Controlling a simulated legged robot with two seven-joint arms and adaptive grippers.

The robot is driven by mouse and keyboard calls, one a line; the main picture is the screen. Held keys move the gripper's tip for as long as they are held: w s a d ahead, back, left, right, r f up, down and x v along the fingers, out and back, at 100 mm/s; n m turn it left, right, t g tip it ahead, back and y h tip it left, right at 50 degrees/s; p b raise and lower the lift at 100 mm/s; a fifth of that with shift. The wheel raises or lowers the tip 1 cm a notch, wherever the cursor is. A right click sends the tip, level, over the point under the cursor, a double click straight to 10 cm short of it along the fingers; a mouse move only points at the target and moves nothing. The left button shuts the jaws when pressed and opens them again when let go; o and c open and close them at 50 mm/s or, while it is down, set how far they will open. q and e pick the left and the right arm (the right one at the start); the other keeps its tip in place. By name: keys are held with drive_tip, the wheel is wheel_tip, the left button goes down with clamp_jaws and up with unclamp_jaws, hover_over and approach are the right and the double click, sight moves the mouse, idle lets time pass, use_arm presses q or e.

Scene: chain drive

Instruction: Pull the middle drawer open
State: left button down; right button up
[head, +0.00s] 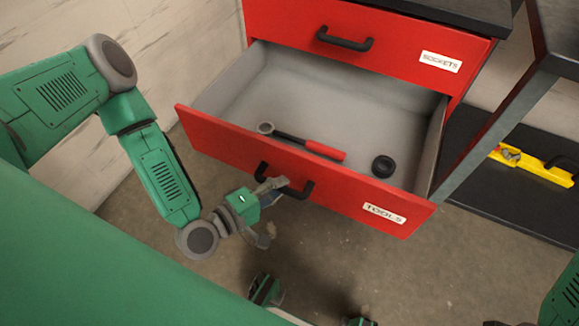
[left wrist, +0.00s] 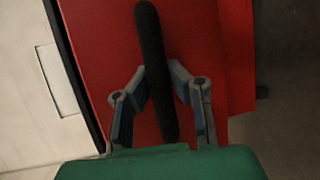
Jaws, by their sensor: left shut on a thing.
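The middle drawer (head: 300,165), red with a "TOOLS" label, stands pulled well out of the cabinet in the head view. Its grey inside shows a ratchet with a red handle (head: 325,150) and a black round piece (head: 383,166). My left gripper (head: 272,190) is at the drawer's black handle (head: 297,190). In the left wrist view its two fingers (left wrist: 160,90) are closed around the black handle (left wrist: 152,60), with the red drawer front behind. My right gripper cannot be made out for certain; dark and green parts show at the bottom edge of the head view.
The top drawer (head: 370,42), labelled "SOCKETS", is shut above. A dark shelf (head: 530,208) on a grey frame stands at the right, with a yellow tool (head: 535,168) on it. A pale wall is at the left. Bare floor lies in front of the drawer.

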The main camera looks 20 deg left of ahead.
use_arm(q)
drive_tip(key=shift+s+a+f, duration=0.15)
drive_tip(key=shift+s+a, duration=0.15)
drive_tip(key=shift+s, duration=0.35)
drive_tip(key=c, duration=1.4)
unclamp_jaws()
drive_tip(key=shift+c, duration=0.2)
drive_tip(key=v, duration=1.2)
